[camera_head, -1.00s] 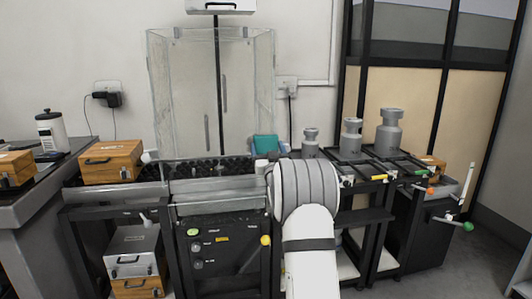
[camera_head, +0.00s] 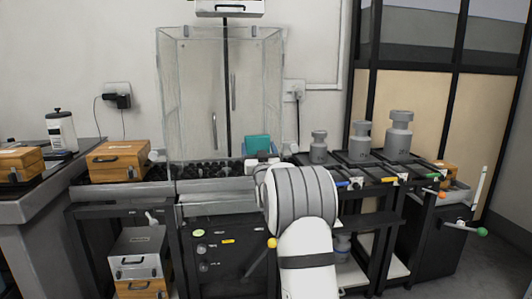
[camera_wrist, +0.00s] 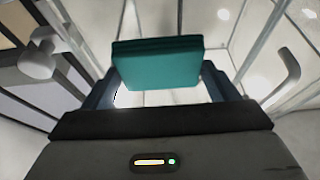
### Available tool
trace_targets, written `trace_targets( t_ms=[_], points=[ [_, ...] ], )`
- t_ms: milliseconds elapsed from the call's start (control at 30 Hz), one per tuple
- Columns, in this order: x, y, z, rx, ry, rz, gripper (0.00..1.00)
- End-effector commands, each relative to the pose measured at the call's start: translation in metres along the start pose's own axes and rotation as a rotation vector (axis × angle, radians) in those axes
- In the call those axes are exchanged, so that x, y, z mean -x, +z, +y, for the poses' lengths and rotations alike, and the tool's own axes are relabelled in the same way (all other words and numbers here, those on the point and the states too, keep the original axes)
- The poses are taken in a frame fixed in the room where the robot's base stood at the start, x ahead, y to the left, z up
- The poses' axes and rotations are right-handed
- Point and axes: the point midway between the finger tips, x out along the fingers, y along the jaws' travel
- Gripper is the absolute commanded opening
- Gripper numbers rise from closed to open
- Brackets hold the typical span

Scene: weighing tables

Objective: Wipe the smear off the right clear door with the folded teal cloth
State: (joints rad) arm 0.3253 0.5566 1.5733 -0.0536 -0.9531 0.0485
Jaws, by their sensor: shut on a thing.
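My gripper (camera_wrist: 160,95) is shut on the folded teal cloth (camera_wrist: 158,60), held between its two fingers in the wrist view. In the head view the cloth (camera_head: 257,143) shows above my wrist, low in front of the right part of the clear cabinet. My arm hides most of the gripper there. The right clear door (camera_head: 258,85) is a see-through panel with a slim upright handle (camera_head: 234,92). I cannot make out the smear. I cannot tell whether the cloth touches the door. Clear panels also surround the cloth in the wrist view.
Several grey weights (camera_head: 398,135) stand on the tables to the right. A wooden case (camera_head: 118,160) sits left of the cabinet, with a white canister (camera_head: 61,132) beyond. A dark, bumpy bed (camera_head: 210,168) lies at the cabinet's foot.

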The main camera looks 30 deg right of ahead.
Motion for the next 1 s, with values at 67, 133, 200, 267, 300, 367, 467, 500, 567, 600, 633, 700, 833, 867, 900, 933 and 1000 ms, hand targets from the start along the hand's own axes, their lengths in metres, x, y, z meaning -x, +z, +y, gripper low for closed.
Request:
trace_targets(
  t_ms=[67,133,200,267,300,367,467,500,567,600,633,700,833,867,900,933,1000],
  points=[
    [0.001,0.002,-0.008,-0.002,-0.002,0.001,0.63],
    [0.001,0.001,-0.012,-0.001,-0.002,0.000,0.63],
    [0.001,0.000,-0.013,0.000,-0.001,0.000,0.63],
    [0.001,0.000,-0.013,0.000,0.000,-0.001,0.63],
    [0.001,0.000,-0.013,0.000,0.000,-0.001,0.63],
    [0.001,0.000,-0.013,0.000,0.000,0.000,0.63],
    [0.002,-0.001,-0.012,0.000,0.001,0.000,0.63],
    [0.004,-0.001,-0.012,0.000,0.001,0.000,0.63],
    [0.009,-0.001,-0.012,0.000,0.001,0.000,0.63],
    [0.013,-0.003,-0.012,0.000,0.001,0.001,0.63],
    [0.016,-0.004,-0.012,0.000,0.001,0.001,0.63],
    [0.022,-0.006,-0.012,0.000,0.001,0.001,0.63],
    [0.035,-0.011,-0.012,0.000,0.001,0.001,0.63],
    [0.037,-0.013,-0.012,0.000,0.001,0.001,0.63],
    [0.041,-0.014,-0.011,0.000,0.002,0.001,0.63],
    [0.044,-0.015,-0.011,0.000,0.001,0.001,0.63],
    [0.049,-0.018,-0.011,0.000,0.002,0.002,0.63]
  ],
)
